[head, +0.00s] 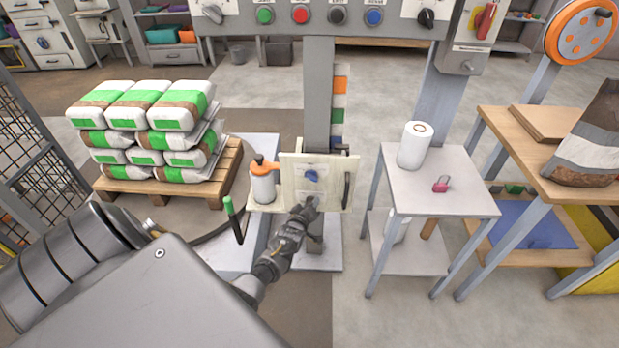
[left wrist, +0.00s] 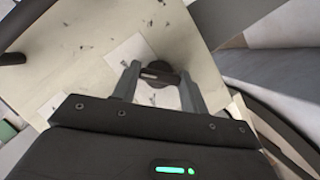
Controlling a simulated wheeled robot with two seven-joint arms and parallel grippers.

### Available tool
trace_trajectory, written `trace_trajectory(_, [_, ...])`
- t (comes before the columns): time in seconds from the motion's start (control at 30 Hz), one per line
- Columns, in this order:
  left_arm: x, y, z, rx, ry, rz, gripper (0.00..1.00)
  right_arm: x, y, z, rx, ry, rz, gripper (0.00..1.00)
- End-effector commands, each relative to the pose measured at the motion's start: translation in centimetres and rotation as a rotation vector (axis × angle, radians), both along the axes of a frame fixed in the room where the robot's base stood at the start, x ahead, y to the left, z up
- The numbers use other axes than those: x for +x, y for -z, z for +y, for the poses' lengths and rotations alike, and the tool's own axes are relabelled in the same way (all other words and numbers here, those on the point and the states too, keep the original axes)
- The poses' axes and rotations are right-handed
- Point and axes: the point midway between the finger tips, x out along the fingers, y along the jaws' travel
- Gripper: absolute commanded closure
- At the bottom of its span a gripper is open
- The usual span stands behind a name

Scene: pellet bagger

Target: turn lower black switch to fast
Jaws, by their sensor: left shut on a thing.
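A cream panel (head: 333,165) on the grey post carries a blue knob (head: 312,176) at its upper middle. My left gripper (head: 306,206) is at the lower part of this panel, below the blue knob. In the left wrist view the lower black switch (left wrist: 158,73) sits between the two fingers of my left gripper (left wrist: 158,80). The fingers are shut on it, one on each side. White labels with small marks lie beside the switch; their text is too small to read. In the head view my gripper hides the switch. My right gripper is out of view.
An orange-topped bottle (head: 263,185) stands left of the panel, and a green-tipped lever (head: 232,215) is further left. A black handle (head: 347,188) is on the panel's right side. A grey side table (head: 450,200) with a paper roll (head: 415,145) stands to the right.

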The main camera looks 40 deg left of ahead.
Motion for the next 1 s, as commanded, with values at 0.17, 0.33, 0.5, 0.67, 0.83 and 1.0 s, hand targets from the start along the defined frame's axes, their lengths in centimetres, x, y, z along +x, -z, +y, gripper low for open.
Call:
trace_trajectory(0.17, [0.0,0.1,-0.1,0.0,0.002,0.003,0.79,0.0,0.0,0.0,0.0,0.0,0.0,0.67])
trace_trajectory(0.33, [0.0,0.1,-0.1,0.0,0.002,0.001,0.35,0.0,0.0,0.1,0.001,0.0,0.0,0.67])
trace_trajectory(0.5, [0.0,0.0,0.0,0.0,0.001,0.001,0.35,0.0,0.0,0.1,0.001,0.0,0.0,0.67])
trace_trajectory(0.67, [-0.3,-0.1,-0.1,0.0,0.001,0.001,0.35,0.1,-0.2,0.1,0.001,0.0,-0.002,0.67])
trace_trajectory(0.83, [-2.2,-0.8,-0.9,0.0,0.001,0.001,0.35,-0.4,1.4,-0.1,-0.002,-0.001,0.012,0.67])
trace_trajectory(1.0, [-5.4,-1.8,-2.1,-0.001,0.001,0.002,0.35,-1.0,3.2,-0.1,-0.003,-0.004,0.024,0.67])
